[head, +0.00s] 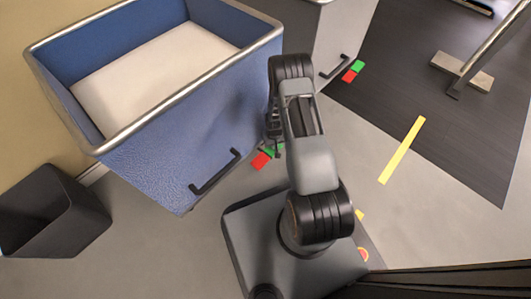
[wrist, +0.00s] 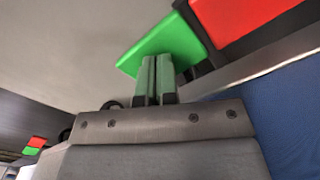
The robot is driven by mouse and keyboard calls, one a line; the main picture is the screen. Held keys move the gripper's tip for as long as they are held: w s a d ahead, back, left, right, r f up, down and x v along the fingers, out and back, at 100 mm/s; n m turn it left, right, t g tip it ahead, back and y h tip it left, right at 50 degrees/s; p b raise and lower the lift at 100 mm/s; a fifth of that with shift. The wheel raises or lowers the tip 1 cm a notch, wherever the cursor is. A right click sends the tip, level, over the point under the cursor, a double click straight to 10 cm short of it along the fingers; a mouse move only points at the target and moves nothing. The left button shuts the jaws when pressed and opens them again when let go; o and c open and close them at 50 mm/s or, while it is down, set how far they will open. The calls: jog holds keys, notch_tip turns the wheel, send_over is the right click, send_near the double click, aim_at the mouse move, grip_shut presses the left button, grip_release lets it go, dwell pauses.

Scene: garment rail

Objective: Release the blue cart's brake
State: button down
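The blue cart (head: 180,150) stands at the left in the head view, with a black handle (head: 215,172) on its near side. At its lower right corner are a red pedal (head: 262,160) and a green pedal (head: 278,149), partly hidden by my arm. In the wrist view, the green pedal (wrist: 165,38) lies right at my fingertips, and the red pedal (wrist: 235,18) is to its right. My gripper (wrist: 157,60) is shut, with its two fingers together and nothing visible between them. It also shows in the head view (head: 272,150). I cannot tell whether the fingertips touch the green pedal.
A grey cart (head: 335,35) with its own red and green pedals (head: 353,71) stands behind. A dark bin (head: 50,215) is at the left. A dark mat (head: 440,110) with a metal-legged stand (head: 462,72) lies at the right. Grey floor beside a yellow stripe (head: 402,150) is clear.

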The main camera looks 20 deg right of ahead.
jog(key=shift+f, duration=0.25)
jog(key=shift+r+p, duration=2.5)
jog(key=shift+r, duration=1.05)
